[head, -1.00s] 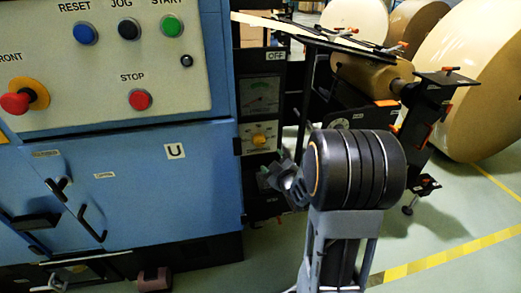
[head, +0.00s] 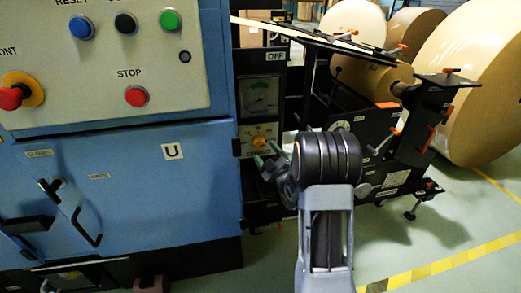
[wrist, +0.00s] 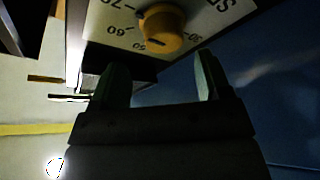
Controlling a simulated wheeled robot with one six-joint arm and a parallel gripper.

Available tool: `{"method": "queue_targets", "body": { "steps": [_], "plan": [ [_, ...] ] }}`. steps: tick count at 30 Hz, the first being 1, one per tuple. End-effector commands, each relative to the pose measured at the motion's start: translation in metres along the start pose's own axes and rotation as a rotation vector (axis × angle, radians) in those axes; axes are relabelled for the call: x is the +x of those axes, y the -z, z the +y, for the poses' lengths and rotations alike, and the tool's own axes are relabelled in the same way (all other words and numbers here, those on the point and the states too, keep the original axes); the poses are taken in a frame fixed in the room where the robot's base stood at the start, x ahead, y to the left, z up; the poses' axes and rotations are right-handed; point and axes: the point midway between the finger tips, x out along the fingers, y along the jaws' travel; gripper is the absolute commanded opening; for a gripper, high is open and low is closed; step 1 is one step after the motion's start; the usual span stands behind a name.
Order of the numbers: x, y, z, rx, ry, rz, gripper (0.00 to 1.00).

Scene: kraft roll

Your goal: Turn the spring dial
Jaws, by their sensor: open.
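A yellow-orange knob (head: 259,141) sits on a white plate below a gauge on the black panel. In the wrist view the knob (wrist: 162,27) shows a dark slot, with scale numbers around it on the white plate. Its full label cannot be read, so I cannot tell if it is the spring dial. My gripper (head: 266,150) is open and empty just in front of and below the knob. In the wrist view the two greenish fingers (wrist: 162,75) stand apart, and the knob shows beyond the gap between them. The fingers do not appear to be around it.
A blue machine cabinet (head: 130,185) with buttons and a red knob stands at left. A smaller white dial (head: 342,125) is on the black frame behind my arm. Large kraft rolls (head: 485,90) stand at right. Floor at lower right is clear.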

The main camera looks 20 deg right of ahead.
Motion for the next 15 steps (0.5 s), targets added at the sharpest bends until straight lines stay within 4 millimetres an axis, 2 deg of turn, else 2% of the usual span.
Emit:
{"method": "queue_targets", "body": {
  "steps": [6, 15],
  "plan": [
    [0.027, -0.005, -0.007, 0.000, 0.001, 0.001, 0.71],
    [0.040, -0.005, -0.006, 0.001, 0.001, -0.001, 0.71]
  ]
}}
